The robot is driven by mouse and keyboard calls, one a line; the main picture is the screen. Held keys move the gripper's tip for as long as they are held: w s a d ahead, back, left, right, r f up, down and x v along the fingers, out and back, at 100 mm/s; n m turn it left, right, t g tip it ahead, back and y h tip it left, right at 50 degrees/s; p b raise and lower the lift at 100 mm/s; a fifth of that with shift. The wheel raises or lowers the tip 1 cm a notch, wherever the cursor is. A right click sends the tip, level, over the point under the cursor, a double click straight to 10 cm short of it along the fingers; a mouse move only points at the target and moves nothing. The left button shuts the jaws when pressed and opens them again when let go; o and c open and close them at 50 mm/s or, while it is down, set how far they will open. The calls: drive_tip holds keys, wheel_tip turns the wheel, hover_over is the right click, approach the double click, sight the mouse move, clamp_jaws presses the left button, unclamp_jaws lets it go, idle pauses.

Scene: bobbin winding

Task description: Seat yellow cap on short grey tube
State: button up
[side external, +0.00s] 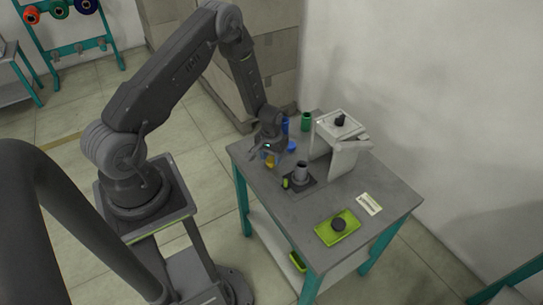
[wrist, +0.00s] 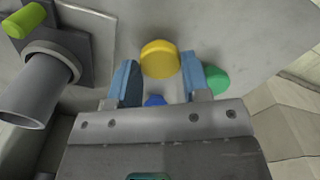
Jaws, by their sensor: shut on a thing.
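The yellow cap (wrist: 160,58) is between the blue fingertips of my gripper (wrist: 162,80) in the wrist view, and the gripper is shut on it. In the side view the cap (side external: 269,161) shows as a small yellow patch below my gripper (side external: 268,152), near the table's left edge. I cannot tell whether it touches the tabletop. The short grey tube (side external: 301,172) stands upright on a dark base plate, to the right of my gripper. In the wrist view the tube (wrist: 38,90) is at the left, apart from the cap, its top end uncovered.
A green peg (side external: 285,183) stands beside the tube on its plate. A blue cap (side external: 291,146), blue cylinder (side external: 285,125) and green cylinder (side external: 306,121) are behind. A white box (side external: 343,158) stands right of the tube. A green tray (side external: 324,236) and white card (side external: 369,204) lie in front.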

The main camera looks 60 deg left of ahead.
drive_tip(key=shift+r, duration=2.5)
drive_tip(key=w+d+r, duration=0.4)
drive_tip(key=d+r, duration=0.5)
drive_tip(key=d, duration=0.2)
drive_tip(key=shift+w+f, duration=0.15)
drive_tip(key=shift+f, duration=2)
drive_tip(key=shift+f, duration=0.6)
drive_tip(key=shift+f, duration=0.25)
drive_tip(key=o, duration=0.8)
drive_tip(key=shift+r, duration=0.1)
